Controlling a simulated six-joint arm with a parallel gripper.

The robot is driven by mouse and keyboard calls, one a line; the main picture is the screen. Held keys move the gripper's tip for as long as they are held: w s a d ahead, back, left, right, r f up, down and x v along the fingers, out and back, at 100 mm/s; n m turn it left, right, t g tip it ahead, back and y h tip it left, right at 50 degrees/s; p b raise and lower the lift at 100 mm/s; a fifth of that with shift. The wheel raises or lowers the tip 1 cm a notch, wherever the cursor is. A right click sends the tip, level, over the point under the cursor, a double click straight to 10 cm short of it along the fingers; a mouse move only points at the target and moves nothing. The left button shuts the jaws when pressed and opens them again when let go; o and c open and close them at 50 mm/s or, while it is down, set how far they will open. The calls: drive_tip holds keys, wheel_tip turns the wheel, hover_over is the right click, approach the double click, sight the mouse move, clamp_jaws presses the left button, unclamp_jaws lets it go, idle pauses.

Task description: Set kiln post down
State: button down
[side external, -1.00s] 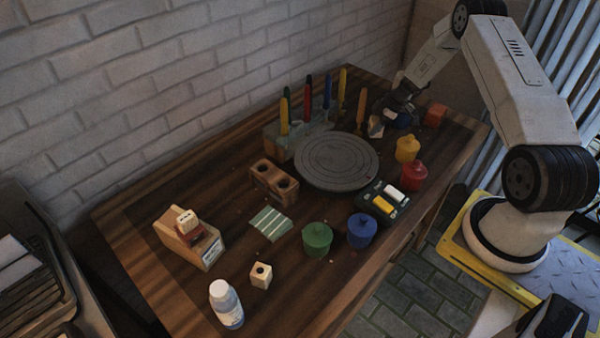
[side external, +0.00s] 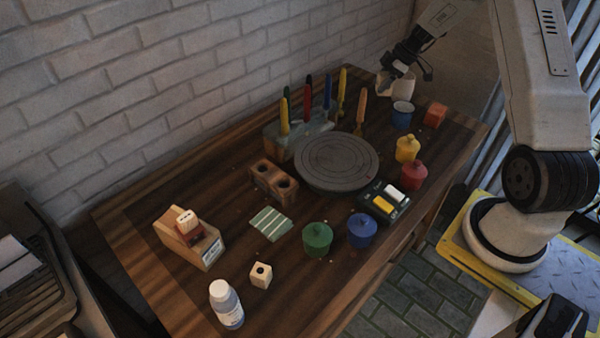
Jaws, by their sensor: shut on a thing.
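My gripper (side external: 397,74) is raised above the far right part of the table and is shut on a pale cup-shaped piece (side external: 395,88). The piece hangs tilted, clear of the table top, above and left of a blue cup (side external: 402,115). I cannot tell from its shape whether this piece is the kiln post. A small pale block with a hole (side external: 261,275) stands on the near part of the table, far from my gripper. The fingertips are partly hidden by the piece.
A grey round wheel (side external: 337,162) fills the table's middle, with a tool holder (side external: 272,138) behind it. Orange block (side external: 435,115), yellow jar (side external: 407,149) and red jar (side external: 413,174) line the right side. Bare wood (side external: 180,285) shows at the near left.

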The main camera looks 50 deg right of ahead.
drive_tip(key=shift+r, duration=0.3)
idle(0.5)
drive_tip(key=shift+w+a+r, duration=0.2)
drive_tip(key=shift+a, duration=0.2)
drive_tip(key=a+r+m+t+h, duration=0.1)
drive_tip(key=a+r+m+h, duration=0.3)
drive_tip(key=a, duration=1.1)
drive_tip(key=a+r+m+t, duration=0.15)
drive_tip(key=a+m, duration=0.35)
drive_tip(key=a, duration=1)
drive_tip(key=s+d+f+m+g+h, duration=0.1)
drive_tip(key=s+d+f+m, duration=0.15)
drive_tip(key=d, duration=0.45)
drive_tip(key=s+d+f+m+h, duration=0.1)
drive_tip(key=s+d+m, duration=0.1)
drive_tip(key=s+d, duration=0.35)
drive_tip(key=s+d+f+m+g+h, duration=0.1)
drive_tip(key=s+d+f+m, duration=0.1)
drive_tip(key=d, duration=0.6)
drive_tip(key=s+d+f+m+g+h, duration=0.1)
drive_tip(key=s+d+f+m, duration=0.1)
drive_tip(key=s+d, duration=0.4)
drive_tip(key=s+d+f+m+g+h, duration=0.1)
drive_tip(key=s+d+f+m, duration=0.2)
drive_tip(key=s, duration=0.8)
drive_tip(key=d+m, duration=0.2)
drive_tip(key=d, duration=0.1)
drive_tip(key=shift+s+h, duration=0.35)
drive_tip(key=shift+h, duration=0.05)
